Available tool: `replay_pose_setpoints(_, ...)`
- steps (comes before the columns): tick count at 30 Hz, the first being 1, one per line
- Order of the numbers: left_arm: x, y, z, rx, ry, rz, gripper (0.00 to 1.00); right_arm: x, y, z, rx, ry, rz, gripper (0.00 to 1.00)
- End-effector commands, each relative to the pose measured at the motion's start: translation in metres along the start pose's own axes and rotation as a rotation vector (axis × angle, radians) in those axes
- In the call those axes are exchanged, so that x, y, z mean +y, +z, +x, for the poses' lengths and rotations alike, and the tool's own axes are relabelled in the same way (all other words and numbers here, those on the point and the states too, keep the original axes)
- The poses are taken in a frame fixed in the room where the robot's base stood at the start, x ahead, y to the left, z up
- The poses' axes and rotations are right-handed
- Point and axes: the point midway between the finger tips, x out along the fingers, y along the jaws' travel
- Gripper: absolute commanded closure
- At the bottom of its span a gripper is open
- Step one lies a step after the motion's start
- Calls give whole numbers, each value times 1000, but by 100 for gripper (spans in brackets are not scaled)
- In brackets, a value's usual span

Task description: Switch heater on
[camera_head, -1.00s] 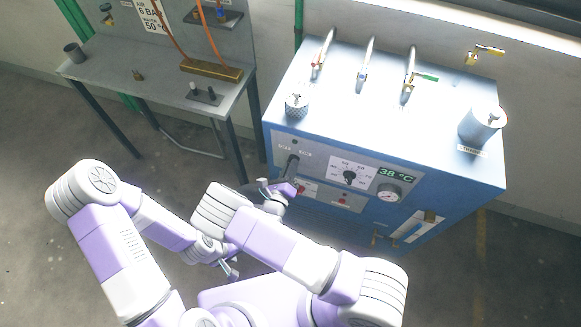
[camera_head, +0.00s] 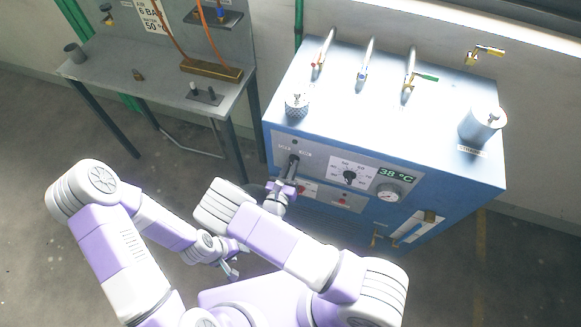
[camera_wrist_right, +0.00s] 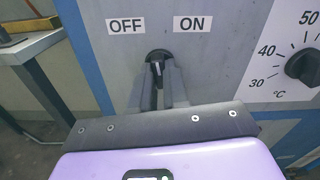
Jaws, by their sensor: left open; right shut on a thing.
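The heater switch (camera_wrist_right: 157,58) is a black rotary knob on the blue machine's grey front panel, below an OFF label (camera_wrist_right: 126,25) on the left and an ON label (camera_wrist_right: 192,23) on the right. Its light pointer line looks close to upright in the right wrist view, between the labels. My right gripper (camera_wrist_right: 158,88) is shut on the knob, a finger on either side. My left gripper (camera_head: 232,268) is open and empty, low in front of my body, away from the machine.
The temperature dial (camera_head: 348,176) and a 38 °C display (camera_head: 396,175) are right of the switch, with a round gauge (camera_head: 389,193) below. Taps and a cylinder (camera_head: 482,128) stand on the machine top. A grey workbench (camera_head: 120,75) is on the left.

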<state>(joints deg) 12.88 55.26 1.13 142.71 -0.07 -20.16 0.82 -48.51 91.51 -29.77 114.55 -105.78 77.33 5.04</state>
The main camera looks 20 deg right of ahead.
Motion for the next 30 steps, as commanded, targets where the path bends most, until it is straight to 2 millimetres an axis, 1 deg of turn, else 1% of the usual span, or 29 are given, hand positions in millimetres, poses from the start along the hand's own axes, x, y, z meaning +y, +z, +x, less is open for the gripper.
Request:
replay_pose_setpoints(18,-3,0,8,0,0,0,57,0,-2,-1,4,-1,580,100)
replay_pose_setpoints(24,-4,0,12,0,0,0,57,0,-3,-1,6,-1,740,100)
replay_pose_setpoints(30,-6,-1,15,0,0,0,57,1,-2,-1,6,-1,859,100)
